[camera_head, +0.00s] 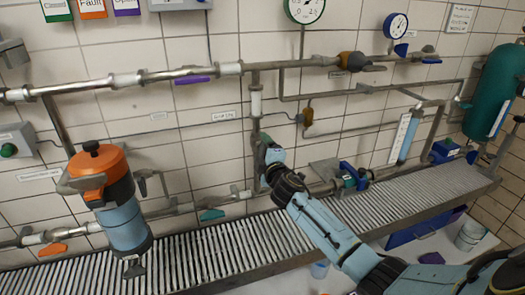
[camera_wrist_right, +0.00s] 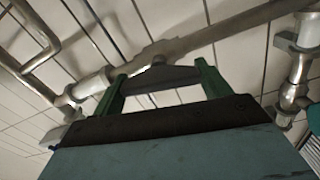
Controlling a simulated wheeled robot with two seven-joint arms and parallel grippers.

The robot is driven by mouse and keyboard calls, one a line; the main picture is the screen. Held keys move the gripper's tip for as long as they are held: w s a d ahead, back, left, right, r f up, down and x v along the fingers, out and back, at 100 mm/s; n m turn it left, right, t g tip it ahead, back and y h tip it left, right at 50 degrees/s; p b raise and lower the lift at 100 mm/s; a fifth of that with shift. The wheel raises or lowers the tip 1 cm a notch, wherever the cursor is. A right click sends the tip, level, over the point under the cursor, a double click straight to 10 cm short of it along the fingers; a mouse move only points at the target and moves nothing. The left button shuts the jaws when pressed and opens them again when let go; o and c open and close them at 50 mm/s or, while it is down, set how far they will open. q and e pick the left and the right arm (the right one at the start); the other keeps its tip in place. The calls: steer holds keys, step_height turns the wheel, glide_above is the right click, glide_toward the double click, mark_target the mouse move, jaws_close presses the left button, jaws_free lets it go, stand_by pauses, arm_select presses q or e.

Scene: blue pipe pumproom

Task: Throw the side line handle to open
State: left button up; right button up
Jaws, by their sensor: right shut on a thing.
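My right gripper (camera_head: 264,148) reaches in from the lower right to the vertical pipe in the middle of the wall in the head view. In the right wrist view its two green fingers (camera_wrist_right: 160,84) close on a grey handle (camera_wrist_right: 160,77), which sits between them against a metal pipe. I take this handle to be the side line handle; in the head view the gripper and wrist mostly hide it. Its exact angle to the pipe is hard to tell. My left gripper is not in view.
An upper pipe (camera_head: 180,73) runs along the tiled wall. An orange and blue housing (camera_head: 123,220) hangs at the left. A blue-handled valve (camera_head: 352,177) is to the right of my gripper. A ribbed ledge (camera_head: 220,257) runs below. A green tank (camera_head: 492,90) stands far right.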

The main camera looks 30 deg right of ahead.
steer(key=shift+f+n, duration=0.1)
steer(key=shift+n, duration=1.1)
steer(key=o, duration=1)
steer(key=v, duration=1.3)
steer(key=shift+s+p, duration=0.25)
steer(key=shift+p, duration=0.05)
steer(key=shift+f, duration=0.1)
